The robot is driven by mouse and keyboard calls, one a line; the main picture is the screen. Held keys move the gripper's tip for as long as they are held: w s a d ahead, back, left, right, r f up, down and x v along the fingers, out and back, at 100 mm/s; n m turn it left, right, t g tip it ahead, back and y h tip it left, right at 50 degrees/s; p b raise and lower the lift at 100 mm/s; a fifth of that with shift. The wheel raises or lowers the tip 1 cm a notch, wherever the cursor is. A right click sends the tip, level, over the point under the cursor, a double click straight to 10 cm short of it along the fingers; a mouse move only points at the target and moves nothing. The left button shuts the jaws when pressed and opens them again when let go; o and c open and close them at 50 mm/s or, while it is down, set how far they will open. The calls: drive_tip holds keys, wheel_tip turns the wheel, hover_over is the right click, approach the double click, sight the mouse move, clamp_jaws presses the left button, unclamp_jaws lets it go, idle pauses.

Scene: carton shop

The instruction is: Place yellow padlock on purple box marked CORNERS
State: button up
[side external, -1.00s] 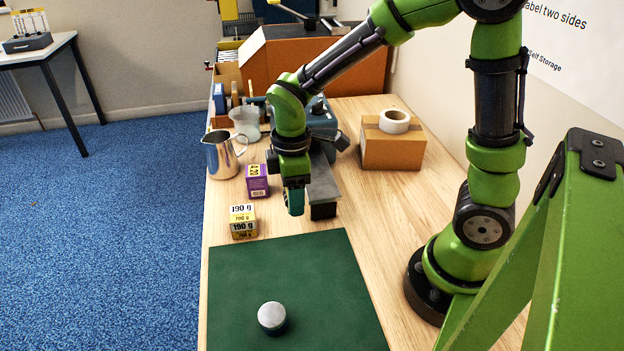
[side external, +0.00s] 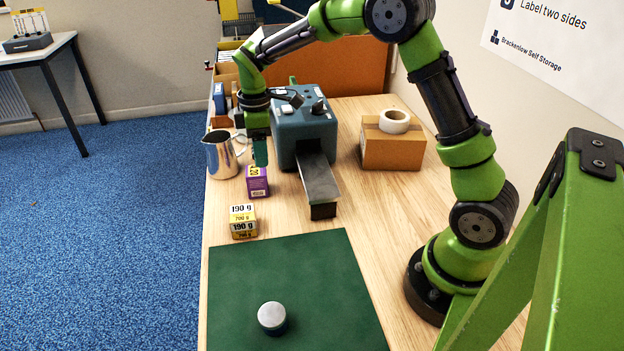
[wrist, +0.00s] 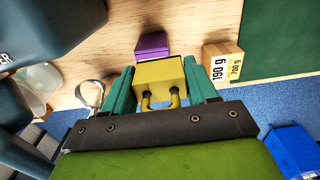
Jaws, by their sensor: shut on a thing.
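The yellow padlock (wrist: 158,78) is between the two teal fingers of my gripper (wrist: 162,88) in the wrist view, its shackle toward the palm. The gripper is shut on it. In the side view my gripper (side external: 260,152) points down just above and behind the purple box (side external: 257,182), and the padlock is hidden there. The purple box stands upright on the wooden table; its marking is too small to read. In the wrist view the purple box (wrist: 152,45) lies just beyond the padlock, which partly covers it.
A box marked 190 g (side external: 243,222) stands in front of the purple box. A metal jug (side external: 221,155) stands close behind left. A blue-grey machine (side external: 303,135) with a metal chute is to the right. A cardboard box (side external: 391,150) carries a tape roll (side external: 394,121). A green mat (side external: 290,285) bears a grey-topped knob.

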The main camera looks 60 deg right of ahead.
drive_tip(key=shift+w, duration=0.95)
drive_tip(key=shift+f, duration=1.75)
drive_tip(key=shift+f, duration=0.1)
drive_tip(key=o, duration=1.3)
drive_tip(key=shift+f, duration=0.1)
